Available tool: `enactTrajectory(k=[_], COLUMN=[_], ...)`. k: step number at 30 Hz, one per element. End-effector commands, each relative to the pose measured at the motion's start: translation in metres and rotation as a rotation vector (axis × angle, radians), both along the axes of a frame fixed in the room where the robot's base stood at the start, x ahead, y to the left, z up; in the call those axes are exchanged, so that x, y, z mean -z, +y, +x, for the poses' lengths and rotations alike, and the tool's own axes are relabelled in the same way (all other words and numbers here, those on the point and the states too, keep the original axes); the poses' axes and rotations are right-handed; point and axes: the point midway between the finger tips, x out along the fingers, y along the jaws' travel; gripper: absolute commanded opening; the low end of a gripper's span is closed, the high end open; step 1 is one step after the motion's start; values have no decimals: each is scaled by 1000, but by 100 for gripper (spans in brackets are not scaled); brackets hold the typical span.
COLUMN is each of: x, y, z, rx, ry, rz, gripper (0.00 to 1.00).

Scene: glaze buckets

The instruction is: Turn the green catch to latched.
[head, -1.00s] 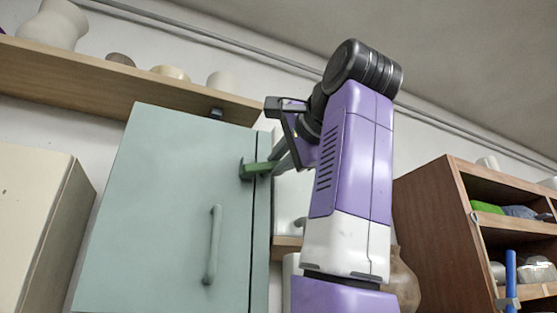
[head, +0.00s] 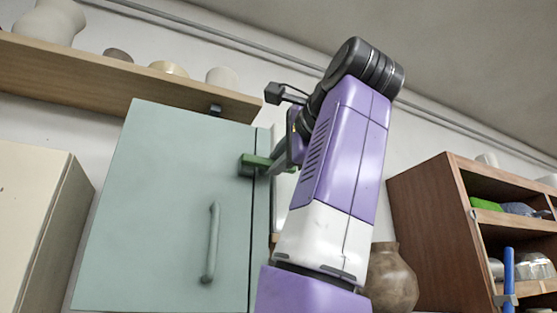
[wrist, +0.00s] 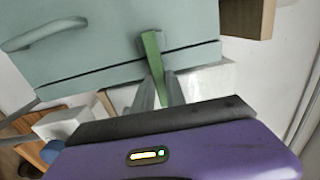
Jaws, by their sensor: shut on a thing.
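The green catch (head: 252,161) sits on the upper right edge of the pale green cabinet door (head: 165,200). In the head view its bar lies nearly level, tipped slightly down to the right, and reaches across the seam beside the door. In the wrist view the green catch (wrist: 151,52) runs from a mount on the door across the dark seam, in between my fingers. My gripper (head: 274,167) is shut on the outer end of the catch. In the wrist view my gripper (wrist: 158,84) has a finger on each side of the bar. The fingers partly hide the catch's tip.
The door handle (head: 211,242) stands out below left of the catch. A wall shelf (head: 120,82) with pots hangs above the cabinet. A brown jug (head: 391,280) stands behind my arm. A wooden shelf unit (head: 430,215) stands at the right.

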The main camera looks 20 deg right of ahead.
Motion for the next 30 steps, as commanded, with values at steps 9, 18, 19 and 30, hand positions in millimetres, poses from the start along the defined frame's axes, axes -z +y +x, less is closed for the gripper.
enactTrajectory(k=[9,18,19,30], x=[2,1,2,3], y=[-1,0,0,-1], z=[0,-4,-6,-62], rx=[2,1,0,1], ry=[4,1,1,-1], rz=[3,1,1,2], gripper=[38,38,38,38])
